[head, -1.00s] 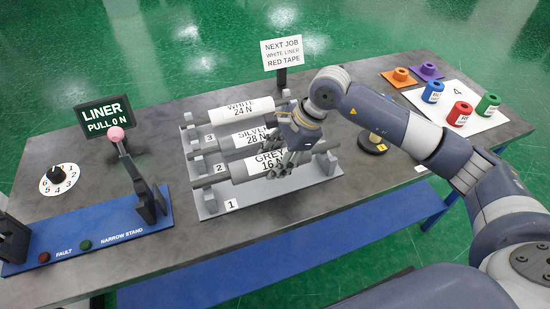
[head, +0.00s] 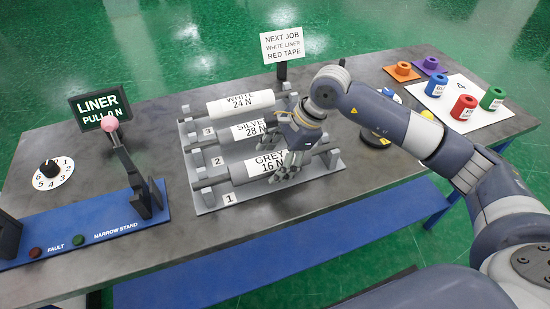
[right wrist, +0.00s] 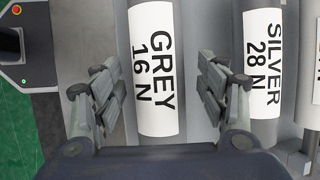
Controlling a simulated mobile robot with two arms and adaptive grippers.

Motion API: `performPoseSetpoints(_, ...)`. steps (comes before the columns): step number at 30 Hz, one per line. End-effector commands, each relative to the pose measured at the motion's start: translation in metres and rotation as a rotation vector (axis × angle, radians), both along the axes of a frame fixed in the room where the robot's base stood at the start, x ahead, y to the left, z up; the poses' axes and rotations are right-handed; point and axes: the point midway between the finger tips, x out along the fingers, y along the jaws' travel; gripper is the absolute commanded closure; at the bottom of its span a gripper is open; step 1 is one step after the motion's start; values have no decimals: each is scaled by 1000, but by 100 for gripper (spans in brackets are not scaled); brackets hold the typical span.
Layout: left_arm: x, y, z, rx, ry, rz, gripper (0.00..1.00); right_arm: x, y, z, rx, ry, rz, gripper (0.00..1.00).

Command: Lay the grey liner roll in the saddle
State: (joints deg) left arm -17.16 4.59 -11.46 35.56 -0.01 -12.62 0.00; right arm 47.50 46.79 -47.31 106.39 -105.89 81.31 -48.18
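The grey liner roll (head: 240,173), labelled GREY 16 N, lies in the front row 1 of a grey rack (head: 207,202). My right gripper (head: 288,170) is at its right part. In the right wrist view, the open fingers (right wrist: 155,78) stand on either side of the grey roll (right wrist: 155,115), with gaps to it. The roll is still supported by the rack. My left gripper is not in view.
The silver roll (head: 247,133) and white roll (head: 240,107) lie in parallel rows behind. A pink-knobbed lever (head: 110,125) rises by the stand. A NEXT JOB sign (head: 282,44) stands behind the rack. Coloured tape rolls (head: 464,107) are at the right. Bare table lies between stand and rack.

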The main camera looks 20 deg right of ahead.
Motion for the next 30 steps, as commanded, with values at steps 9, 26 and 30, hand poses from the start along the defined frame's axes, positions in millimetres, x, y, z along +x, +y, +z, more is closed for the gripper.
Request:
performPoseSetpoints(9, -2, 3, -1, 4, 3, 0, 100, -1, -2, 1, -3, 4, 0, 32)
performPoseSetpoints(26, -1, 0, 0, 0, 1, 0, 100, -18, -41, 93, -2, -1, -1, 32)
performPoseSetpoints(30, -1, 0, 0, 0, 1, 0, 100, -20, -46, 104, -1, 1, 0, 32)
